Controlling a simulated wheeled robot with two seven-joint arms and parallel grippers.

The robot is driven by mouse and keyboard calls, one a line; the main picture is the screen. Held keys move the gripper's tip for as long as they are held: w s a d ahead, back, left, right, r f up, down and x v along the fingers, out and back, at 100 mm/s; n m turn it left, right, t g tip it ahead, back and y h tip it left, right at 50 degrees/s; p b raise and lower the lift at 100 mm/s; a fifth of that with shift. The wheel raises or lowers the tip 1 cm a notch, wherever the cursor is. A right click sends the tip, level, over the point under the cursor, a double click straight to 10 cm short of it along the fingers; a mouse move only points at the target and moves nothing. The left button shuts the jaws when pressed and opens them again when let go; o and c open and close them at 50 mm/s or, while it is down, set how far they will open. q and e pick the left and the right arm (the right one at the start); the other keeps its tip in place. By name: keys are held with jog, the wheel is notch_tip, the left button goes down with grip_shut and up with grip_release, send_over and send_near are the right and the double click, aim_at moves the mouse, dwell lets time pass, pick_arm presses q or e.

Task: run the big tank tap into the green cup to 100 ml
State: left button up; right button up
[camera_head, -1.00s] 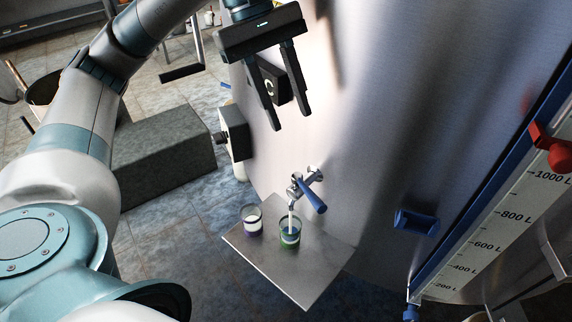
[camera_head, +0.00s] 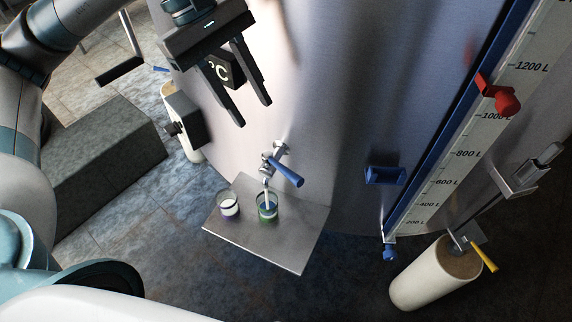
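The big tank (camera_head: 330,120) is a tall steel wall filling the middle of the view. Its tap (camera_head: 270,162) has a blue lever handle (camera_head: 287,173) pointing down to the right. A white stream runs from the spout into the green cup (camera_head: 267,208), which stands upright on a steel shelf (camera_head: 270,247). The cup holds some white liquid; I cannot read its level. My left gripper (camera_head: 241,113) is open and empty, above and left of the tap and apart from it. My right gripper is not in view.
A purple-marked cup (camera_head: 228,206) with white liquid stands left of the green cup. A level scale (camera_head: 462,150) with a red knob (camera_head: 499,95) is at right. A blue bracket (camera_head: 385,175) sits on the tank. A grey block (camera_head: 100,150) lies at left.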

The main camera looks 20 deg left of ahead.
aim_at(289, 171)
pick_arm(q)
jog(key=p+x, duration=0.5)
jog(key=x, duration=1)
jog(key=shift+d+f, duration=0.15)
jog(key=shift+p+x, duration=0.3)
jog(key=shift+x, duration=0.45)
grip_shut()
